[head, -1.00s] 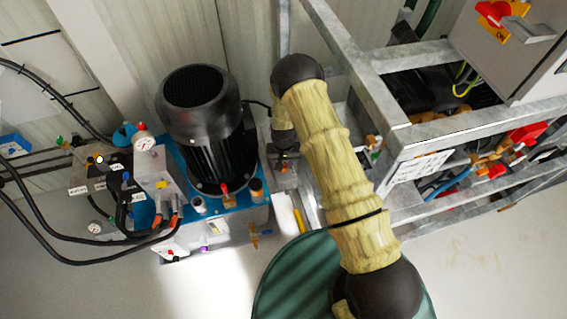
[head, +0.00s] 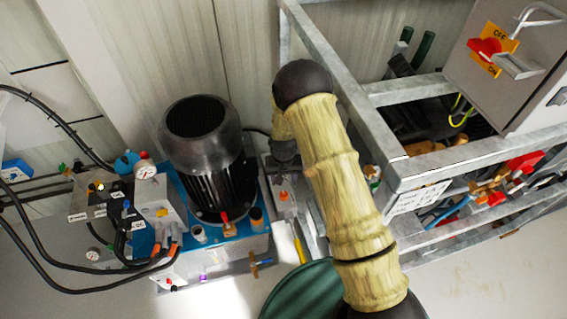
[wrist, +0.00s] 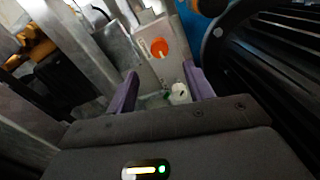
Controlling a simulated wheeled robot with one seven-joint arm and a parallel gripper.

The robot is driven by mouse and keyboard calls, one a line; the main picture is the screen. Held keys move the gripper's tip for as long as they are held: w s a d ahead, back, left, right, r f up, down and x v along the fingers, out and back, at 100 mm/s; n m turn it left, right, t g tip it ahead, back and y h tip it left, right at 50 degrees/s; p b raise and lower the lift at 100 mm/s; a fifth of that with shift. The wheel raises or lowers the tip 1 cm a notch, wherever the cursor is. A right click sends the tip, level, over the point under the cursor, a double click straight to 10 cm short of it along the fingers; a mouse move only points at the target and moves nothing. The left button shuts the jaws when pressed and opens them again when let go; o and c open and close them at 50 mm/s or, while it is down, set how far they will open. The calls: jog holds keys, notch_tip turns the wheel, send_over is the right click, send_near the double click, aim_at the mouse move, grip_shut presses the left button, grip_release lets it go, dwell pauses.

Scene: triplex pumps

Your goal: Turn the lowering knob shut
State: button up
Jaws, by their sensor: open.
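My gripper (wrist: 161,72) is open in the wrist view, with its two purple fingers apart. Between the fingers, low and towards the right one, is a small white knob-like part (wrist: 179,93) with green beside it. It may be the lowering knob, but I cannot be sure. I see no contact between it and the fingers. An orange round part (wrist: 156,48) sits on a grey block just beyond the fingertips. In the head view, my arm hides most of the gripper beside the pump unit's black motor (head: 207,160).
The black motor also stands close on the right in the wrist view (wrist: 262,65). A galvanised frame (head: 425,165) stands right of my arm in the head view. Black hoses (head: 60,245) and a gauge (head: 145,170) are at the left. A green round drum (head: 300,292) stands below.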

notch_tip(320, 180, up, 8)
jog(key=shift+r, duration=0.2)
dwell(0.6)
